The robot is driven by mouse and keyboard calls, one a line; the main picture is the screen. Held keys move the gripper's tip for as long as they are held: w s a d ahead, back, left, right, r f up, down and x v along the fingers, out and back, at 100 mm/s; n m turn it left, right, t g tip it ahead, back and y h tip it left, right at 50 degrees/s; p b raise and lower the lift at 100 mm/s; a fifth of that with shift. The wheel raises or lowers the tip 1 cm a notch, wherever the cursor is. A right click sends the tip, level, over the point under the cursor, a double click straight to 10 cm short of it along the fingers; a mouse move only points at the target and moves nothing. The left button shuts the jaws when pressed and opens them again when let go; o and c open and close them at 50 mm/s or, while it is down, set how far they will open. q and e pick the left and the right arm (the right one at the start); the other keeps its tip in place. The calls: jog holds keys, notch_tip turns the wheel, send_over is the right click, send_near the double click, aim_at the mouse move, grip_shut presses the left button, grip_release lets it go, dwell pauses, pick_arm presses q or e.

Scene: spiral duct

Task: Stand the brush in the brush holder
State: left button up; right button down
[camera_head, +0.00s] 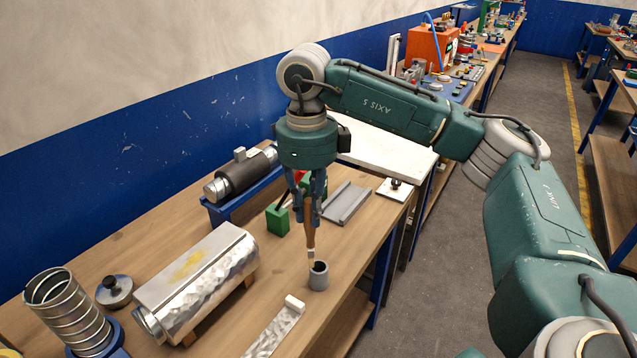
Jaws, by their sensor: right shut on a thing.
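The brush (310,237) has a brown wooden handle and a pale lower end, and hangs upright, pointing down. My right gripper (307,212) is shut on the upper part of its handle. The brush holder (319,277) is a small grey cup with a dark opening, standing on the wooden bench. The lower end of the brush is just above and slightly left of the cup's opening in the picture; I cannot tell the exact gap. My left gripper is not in view.
A spiral duct (66,308) and a shiny metal-clad box (197,277) stand at the left. A green block (277,219) and a grey channel (348,203) lie behind the brush. A metal strip (272,334) lies in front of the holder, near the bench's right edge.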

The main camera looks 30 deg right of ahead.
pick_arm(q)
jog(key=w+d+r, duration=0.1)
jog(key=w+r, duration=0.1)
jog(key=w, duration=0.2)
pick_arm(e)
jog(key=w+d+r+m, duration=0.2)
jog(key=d+m, duration=0.2)
jog(key=m, duration=0.4)
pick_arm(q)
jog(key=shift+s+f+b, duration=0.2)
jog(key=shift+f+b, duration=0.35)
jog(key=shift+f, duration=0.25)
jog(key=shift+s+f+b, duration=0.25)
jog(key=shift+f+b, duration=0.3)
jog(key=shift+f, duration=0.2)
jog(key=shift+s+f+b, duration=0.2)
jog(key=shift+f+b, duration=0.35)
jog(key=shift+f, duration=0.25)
pick_arm(e)
notch_tip(320, 180, down, 6)
jog(key=shift+a, duration=0.25)
pick_arm(q)
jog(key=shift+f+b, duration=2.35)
jog(key=shift+b, duration=0.05)
pick_arm(e)
notch_tip(320, 180, down, 7)
jog(key=c, duration=1.6)
grip_release()
jog(key=shift+o, duration=0.2)
